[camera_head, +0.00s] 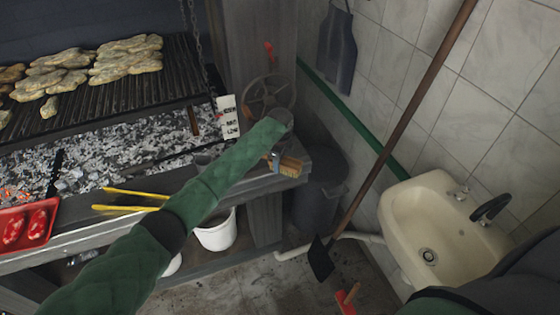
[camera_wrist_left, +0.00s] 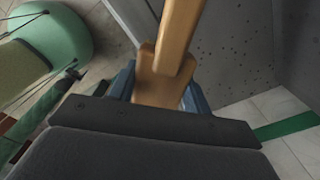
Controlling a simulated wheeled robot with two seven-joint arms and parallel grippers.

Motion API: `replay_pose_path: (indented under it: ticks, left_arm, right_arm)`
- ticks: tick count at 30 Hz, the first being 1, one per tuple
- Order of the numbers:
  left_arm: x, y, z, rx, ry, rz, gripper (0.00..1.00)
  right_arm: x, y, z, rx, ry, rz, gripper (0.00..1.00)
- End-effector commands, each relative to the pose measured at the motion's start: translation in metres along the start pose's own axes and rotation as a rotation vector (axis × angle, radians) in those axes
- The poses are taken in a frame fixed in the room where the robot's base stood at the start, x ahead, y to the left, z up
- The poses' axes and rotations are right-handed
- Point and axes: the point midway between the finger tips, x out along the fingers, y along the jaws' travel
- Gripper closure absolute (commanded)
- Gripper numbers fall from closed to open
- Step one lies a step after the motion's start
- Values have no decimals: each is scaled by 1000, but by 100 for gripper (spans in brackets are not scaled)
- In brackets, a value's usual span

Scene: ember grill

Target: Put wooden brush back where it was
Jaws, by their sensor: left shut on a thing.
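The wooden brush (camera_head: 289,167) is at the right front corner of the grill's ledge in the head view. My left gripper (camera_head: 275,161) is at the brush's left end, largely hidden behind my green-sleeved arm. In the left wrist view, the blue fingers of my left gripper (camera_wrist_left: 158,92) are shut on the brush's wooden body (camera_wrist_left: 163,75), one on each side. The brush extends up out of that picture. I cannot tell whether the brush touches the ledge. My right gripper is not in view.
Yellow tongs (camera_head: 130,200) and a red tray (camera_head: 30,222) with meat lie on the front ledge (camera_head: 80,235). A white bucket (camera_head: 216,232) stands below. A long-handled shovel (camera_head: 400,115) leans beside the sink (camera_head: 412,213). A dark bin (camera_head: 318,205) stands right of the ledge.

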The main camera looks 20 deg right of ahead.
Motion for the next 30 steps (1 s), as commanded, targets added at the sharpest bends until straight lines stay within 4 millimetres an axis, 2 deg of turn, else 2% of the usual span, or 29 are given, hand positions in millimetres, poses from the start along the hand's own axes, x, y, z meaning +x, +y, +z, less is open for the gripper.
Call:
replay_pose_path:
  ticks: [11, 12, 15, 30]
  left_arm:
    - [7, 0, 0, 0, 0, 0, 79]
    - [6, 0, 0, 0, 0, -1, 45]
    - [7, 0, 0, 0, 0, 0, 26]
    - [8, 0, 0, 0, 0, 0, 26]
  right_arm:
    - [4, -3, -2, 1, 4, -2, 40]
    - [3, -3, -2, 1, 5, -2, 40]
    - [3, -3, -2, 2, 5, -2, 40]
    - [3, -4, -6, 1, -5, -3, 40]
